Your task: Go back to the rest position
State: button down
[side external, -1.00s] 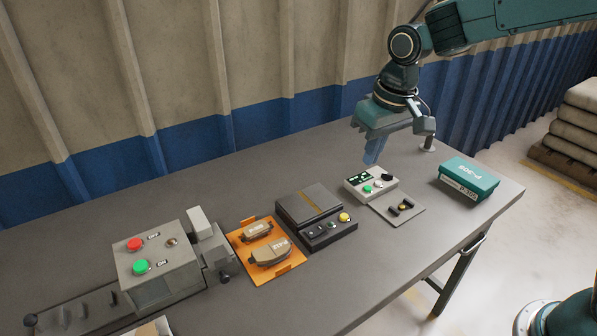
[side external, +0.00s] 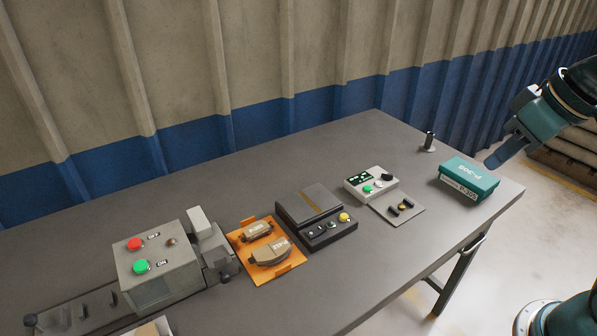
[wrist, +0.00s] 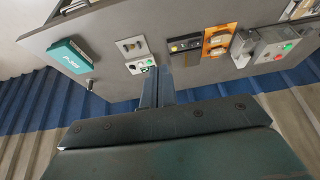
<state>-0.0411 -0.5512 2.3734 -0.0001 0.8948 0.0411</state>
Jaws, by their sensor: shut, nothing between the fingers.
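My gripper (side external: 507,153) is at the right of the side view, raised beside the far right corner of the table, just right of the teal box. Its fingers point down and to the left, together and empty. In the wrist view my gripper (wrist: 155,90) shows its fingers closed, with the table beyond them. The gripper touches nothing that I can see.
A teal box (side external: 469,178) stands at the table's right end, near a small metal post (side external: 429,142). A scale with a plate (side external: 398,211), a dark device (side external: 316,217), an orange tray (side external: 293,268) with brake pads and a grey button machine (side external: 160,262) line the table.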

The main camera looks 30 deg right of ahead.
jog(key=shift+t, duration=0.4)
jog(key=shift+s+d+f, duration=0.15)
jog(key=shift+s+f, duration=0.05)
jog(key=shift+s, duration=0.6)
jog(key=shift+s+d+f, duration=0.15)
jog(key=shift+s, duration=0.6)
jog(key=shift+s+d+f, duration=0.15)
jog(key=shift+s+f, duration=0.05)
jog(key=shift+s, duration=0.6)
